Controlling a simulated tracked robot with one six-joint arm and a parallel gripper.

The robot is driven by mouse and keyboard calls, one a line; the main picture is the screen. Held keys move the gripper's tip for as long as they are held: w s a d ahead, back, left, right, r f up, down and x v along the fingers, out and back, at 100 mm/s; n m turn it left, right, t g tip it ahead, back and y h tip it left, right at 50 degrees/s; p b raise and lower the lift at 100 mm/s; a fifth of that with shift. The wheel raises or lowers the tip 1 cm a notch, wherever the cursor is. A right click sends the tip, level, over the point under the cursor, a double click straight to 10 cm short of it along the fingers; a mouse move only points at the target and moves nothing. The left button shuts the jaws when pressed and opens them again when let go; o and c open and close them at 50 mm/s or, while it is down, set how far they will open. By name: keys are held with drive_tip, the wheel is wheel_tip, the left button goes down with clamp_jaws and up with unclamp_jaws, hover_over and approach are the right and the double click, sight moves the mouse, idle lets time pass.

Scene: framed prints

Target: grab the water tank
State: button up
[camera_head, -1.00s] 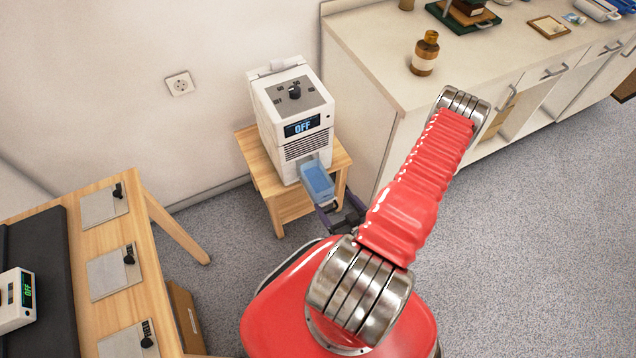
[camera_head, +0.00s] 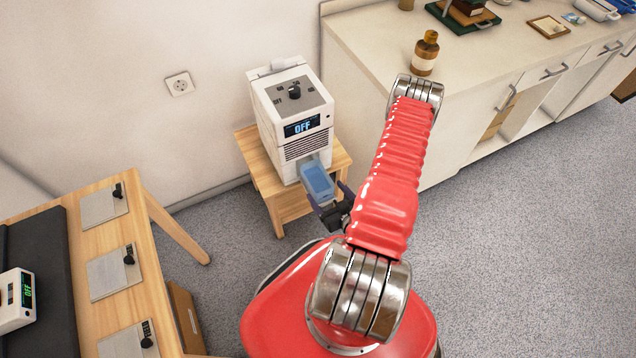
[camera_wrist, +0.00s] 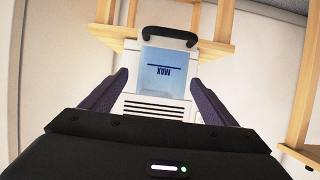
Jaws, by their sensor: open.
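The water tank (camera_head: 318,182) is a translucent blue box that sticks out of the lower front of a white machine (camera_head: 292,120) whose display reads OFF. In the wrist view the tank (camera_wrist: 166,72) shows a MAX mark and a dark handle (camera_wrist: 167,37) at its outer end. My gripper (camera_head: 332,205) is open at the tank's outer end in the head view. In the wrist view its two dark fingers (camera_wrist: 163,90) stand on either side of the tank, with gaps between them and it. The fingertips are partly hidden by my arm in the head view.
The machine stands on a small wooden stool (camera_head: 289,204). A wooden table (camera_head: 150,265) with plates is at the left. A white counter (camera_head: 390,50) with a brown bottle (camera_head: 425,55) is at the right. Grey floor is clear at the lower right.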

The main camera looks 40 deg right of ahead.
sight(317, 187)
drive_tip(key=shift+x, duration=1.3)
drive_tip(key=shift+x, duration=2.6)
drive_tip(key=shift+a+f, duration=0.1)
drive_tip(key=shift+a, duration=0.05)
drive_tip(key=c, duration=1.5)
